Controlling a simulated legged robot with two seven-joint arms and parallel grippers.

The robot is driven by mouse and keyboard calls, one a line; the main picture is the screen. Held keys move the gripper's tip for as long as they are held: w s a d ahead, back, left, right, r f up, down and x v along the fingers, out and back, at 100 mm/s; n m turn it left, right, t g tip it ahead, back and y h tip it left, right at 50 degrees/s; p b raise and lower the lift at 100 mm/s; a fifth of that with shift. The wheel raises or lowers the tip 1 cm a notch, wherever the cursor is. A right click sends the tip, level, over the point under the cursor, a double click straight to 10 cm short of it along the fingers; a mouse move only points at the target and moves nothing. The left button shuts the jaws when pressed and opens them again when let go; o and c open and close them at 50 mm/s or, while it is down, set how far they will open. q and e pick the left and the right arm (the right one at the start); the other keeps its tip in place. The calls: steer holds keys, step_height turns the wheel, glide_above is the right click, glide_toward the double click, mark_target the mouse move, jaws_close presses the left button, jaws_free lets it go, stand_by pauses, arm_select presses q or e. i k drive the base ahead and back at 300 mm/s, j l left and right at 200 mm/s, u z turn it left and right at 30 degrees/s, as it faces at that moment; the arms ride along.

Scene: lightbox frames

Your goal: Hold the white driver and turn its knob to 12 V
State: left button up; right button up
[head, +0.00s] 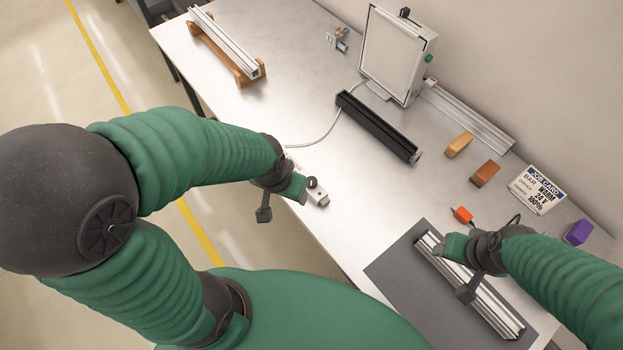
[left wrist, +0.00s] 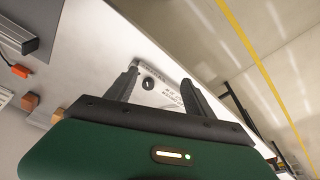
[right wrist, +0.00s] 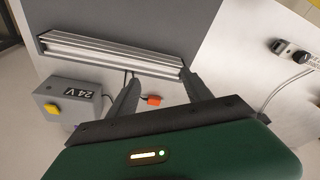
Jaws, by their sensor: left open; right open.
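The white driver (head: 320,196) lies on the bench near its front edge, its dark round knob (head: 311,182) on top. My left gripper (head: 304,190) is right at it, partly covering it in the head view. In the left wrist view the driver (left wrist: 168,97) and knob (left wrist: 148,84) show between the open fingers; I cannot tell whether they touch it. The knob's setting is too small to read. My right gripper (head: 452,246) is open and empty above the aluminium bar (head: 490,300). The driver (right wrist: 284,47) also shows at the right wrist view's upper right.
The bar lies on a grey mat (head: 395,270). An orange connector (head: 463,215) lies beyond it. A grey box (right wrist: 68,100) has a yellow button and a 24 V label. A thin cable leads off near the driver.

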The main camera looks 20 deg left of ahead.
mark_target(313, 180)
steer(key=j+z, duration=0.2)
steer(key=j, duration=0.3)
steer(key=j+z, duration=0.2)
steer(key=j, duration=0.3)
steer(key=j+z, duration=0.2)
steer(key=j, duration=0.3)
steer(key=k+j+z, duration=0.15)
steer(key=j, duration=0.35)
steer(key=k+j+z, duration=0.2)
steer(key=j, duration=0.3)
steer(key=i, duration=0.1)
